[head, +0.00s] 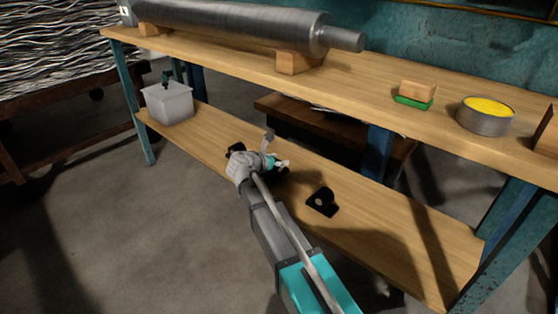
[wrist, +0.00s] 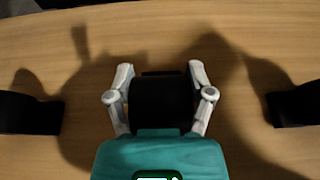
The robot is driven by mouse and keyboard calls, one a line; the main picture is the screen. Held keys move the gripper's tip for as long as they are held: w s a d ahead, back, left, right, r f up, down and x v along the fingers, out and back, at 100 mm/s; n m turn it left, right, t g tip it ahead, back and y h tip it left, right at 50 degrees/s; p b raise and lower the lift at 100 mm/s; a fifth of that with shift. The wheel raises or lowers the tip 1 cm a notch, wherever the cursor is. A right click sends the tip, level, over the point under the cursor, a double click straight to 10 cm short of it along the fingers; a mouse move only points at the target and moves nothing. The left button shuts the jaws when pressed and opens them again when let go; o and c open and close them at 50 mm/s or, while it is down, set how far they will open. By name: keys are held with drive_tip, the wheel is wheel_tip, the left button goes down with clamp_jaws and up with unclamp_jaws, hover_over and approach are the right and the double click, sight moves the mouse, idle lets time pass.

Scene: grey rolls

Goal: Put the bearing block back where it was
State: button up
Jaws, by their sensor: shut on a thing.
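My gripper (head: 272,162) is over the lower wooden shelf of the bench. In the wrist view my gripper (wrist: 160,90) is shut on a black bearing block (wrist: 160,105), with one pale finger on each side of it. In the head view the held block is mostly hidden by my gripper. I cannot tell whether it touches the shelf. Another black block (head: 321,201) with a round bore stands on the shelf to the right; a further dark block (head: 235,150) shows partly behind my wrist. In the wrist view dark blocks lie at the left (wrist: 28,113) and right (wrist: 296,104) edges, apart from the held one.
The lower shelf (head: 400,258) is bare towards the right. A grey lidded container (head: 168,104) stands at its left end. Above, the bench top (head: 225,58) carries a steel roll (head: 230,25) on wooden blocks, a green-based brush (head: 415,95) and a yellow-filled tin (head: 486,116).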

drive_tip(key=shift+f+b, duration=0.4)
drive_tip(key=shift+f, duration=0.15)
drive_tip(key=o, duration=1.3)
drive_tip(key=shift+r, duration=0.15)
